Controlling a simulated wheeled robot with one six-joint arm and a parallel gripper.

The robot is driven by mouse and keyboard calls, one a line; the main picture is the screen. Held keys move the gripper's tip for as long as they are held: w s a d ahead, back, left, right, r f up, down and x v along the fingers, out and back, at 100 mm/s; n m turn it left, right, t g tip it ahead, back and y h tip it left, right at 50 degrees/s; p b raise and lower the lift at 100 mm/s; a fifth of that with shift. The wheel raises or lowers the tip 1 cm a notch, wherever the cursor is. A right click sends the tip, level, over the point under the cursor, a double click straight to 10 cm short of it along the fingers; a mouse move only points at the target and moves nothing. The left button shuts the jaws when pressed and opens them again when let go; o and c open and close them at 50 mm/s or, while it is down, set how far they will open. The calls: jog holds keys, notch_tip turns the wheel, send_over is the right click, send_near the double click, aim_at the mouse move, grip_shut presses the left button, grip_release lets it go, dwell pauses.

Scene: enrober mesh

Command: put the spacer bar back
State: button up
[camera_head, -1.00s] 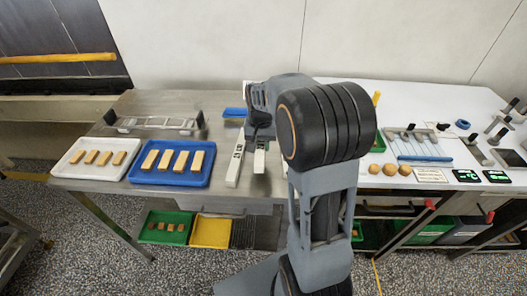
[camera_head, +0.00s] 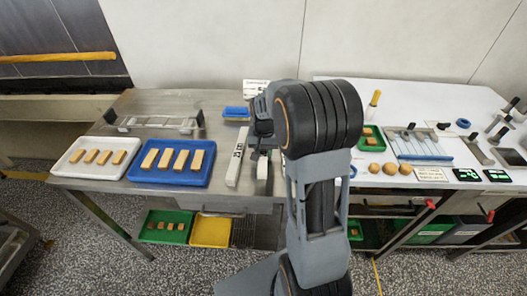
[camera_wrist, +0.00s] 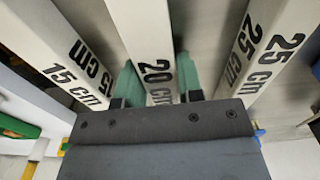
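The spacer bar marked 20 cm (camera_wrist: 150,45) is a pale bar lying between the green fingers of my gripper (camera_wrist: 158,82) in the wrist view. The fingers sit close against both its sides and look shut on it. In the head view the near end of this bar (camera_head: 262,168) shows below my gripper, and my arm hides the rest. A bar marked 15 cm (camera_wrist: 65,55) lies to its left in the wrist view. A bar marked 25 cm (camera_wrist: 265,50) lies to its right; it seems to be the pale bar (camera_head: 237,157) left of my gripper in the head view.
A blue tray (camera_head: 137,180) and a white tray (camera_head: 71,175) with tan bars stand left on the steel table. A wire frame (camera_head: 160,122) stands behind them. A small blue container (camera_head: 236,113) and a sign (camera_head: 254,88) are at the back. Tools lie on the right table.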

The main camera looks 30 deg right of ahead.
aim_at(264, 151)
jog(key=o, duration=0.4)
notch_tip(264, 151, up, 12)
jog(key=s+a+n+t, duration=0.1)
jog(key=s+a+n, duration=0.2)
jog(key=s+a, duration=0.2)
jog(key=s+a+f+n+t, duration=0.1)
jog(key=s+a+n+t, duration=0.1)
jog(key=s, duration=0.9)
jog(key=a+n, duration=0.1)
jog(key=a, duration=0.1)
jog(key=shift+a+f+t+p, duration=0.25)
jog(key=shift+a+t+p, duration=0.05)
jog(key=shift+a+p, duration=0.1)
jog(key=shift+r+p, duration=0.4)
jog(key=shift+r, duration=0.2)
